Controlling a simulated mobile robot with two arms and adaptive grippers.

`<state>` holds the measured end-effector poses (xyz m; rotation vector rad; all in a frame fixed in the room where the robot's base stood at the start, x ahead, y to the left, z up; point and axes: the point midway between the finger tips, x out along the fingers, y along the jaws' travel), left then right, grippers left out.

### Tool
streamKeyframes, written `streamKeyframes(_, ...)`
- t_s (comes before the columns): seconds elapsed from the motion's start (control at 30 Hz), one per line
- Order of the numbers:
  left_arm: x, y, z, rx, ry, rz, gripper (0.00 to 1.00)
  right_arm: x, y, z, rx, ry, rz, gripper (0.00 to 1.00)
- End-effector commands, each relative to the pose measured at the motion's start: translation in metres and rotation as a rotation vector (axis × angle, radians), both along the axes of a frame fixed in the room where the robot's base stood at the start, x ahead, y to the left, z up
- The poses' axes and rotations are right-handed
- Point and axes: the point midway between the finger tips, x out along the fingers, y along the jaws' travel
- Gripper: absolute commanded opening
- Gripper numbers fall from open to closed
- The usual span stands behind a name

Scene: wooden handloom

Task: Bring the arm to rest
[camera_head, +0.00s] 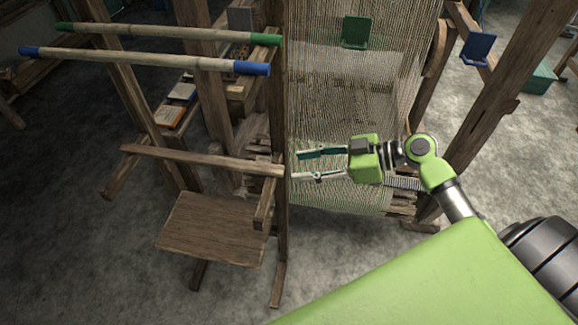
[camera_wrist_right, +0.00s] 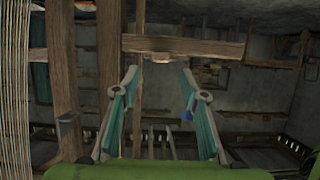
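My right gripper (camera_head: 298,165) reaches in from the right in the head view, in front of the lower part of the woven cloth (camera_head: 345,90). Its two fingers are spread apart with nothing between them. In the right wrist view the right gripper (camera_wrist_right: 160,78) also shows open and empty, with a wooden beam (camera_wrist_right: 183,47) beyond the fingertips. I cannot tell whether the gripper touches the cloth. My left gripper is not in view.
Two rods, one with green ends (camera_head: 160,32) and one with blue ends (camera_head: 150,58), rest across the wooden frame at upper left. A wooden seat (camera_head: 213,230) stands below. A green holder (camera_head: 355,32) and a blue holder (camera_head: 479,48) are at upper right. Grey floor lies open at lower left.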

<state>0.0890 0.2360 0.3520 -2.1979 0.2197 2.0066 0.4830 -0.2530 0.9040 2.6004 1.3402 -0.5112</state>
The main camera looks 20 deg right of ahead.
Motion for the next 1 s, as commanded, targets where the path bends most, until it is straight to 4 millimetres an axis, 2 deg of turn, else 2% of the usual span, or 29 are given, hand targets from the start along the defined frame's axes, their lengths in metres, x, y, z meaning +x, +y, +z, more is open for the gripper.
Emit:
streamKeyframes(0.1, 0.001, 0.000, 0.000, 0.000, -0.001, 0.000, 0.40, -0.014, -0.019, 0.009, -0.003, 0.001, -0.001, 0.40)
streamKeyframes(0.3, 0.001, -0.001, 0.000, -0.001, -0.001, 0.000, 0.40, -0.028, -0.039, 0.020, -0.001, 0.001, 0.001, 0.40)
streamKeyframes(0.57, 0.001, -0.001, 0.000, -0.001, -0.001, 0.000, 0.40, -0.032, -0.044, 0.023, 0.000, -0.001, 0.000, 0.40)
streamKeyframes(0.67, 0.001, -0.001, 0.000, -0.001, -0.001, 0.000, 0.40, -0.029, -0.048, 0.011, 0.002, 0.025, -0.026, 0.40)
streamKeyframes(0.77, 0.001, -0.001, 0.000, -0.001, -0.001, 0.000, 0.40, -0.023, -0.060, -0.024, 0.003, 0.105, -0.111, 0.40)
streamKeyframes(0.87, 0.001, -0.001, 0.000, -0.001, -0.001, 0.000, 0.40, -0.020, -0.079, -0.087, -0.004, 0.237, -0.246, 0.40)
streamKeyframes(1.0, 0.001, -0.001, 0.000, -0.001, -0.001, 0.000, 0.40, -0.036, -0.101, -0.192, -0.045, 0.444, -0.449, 0.40)
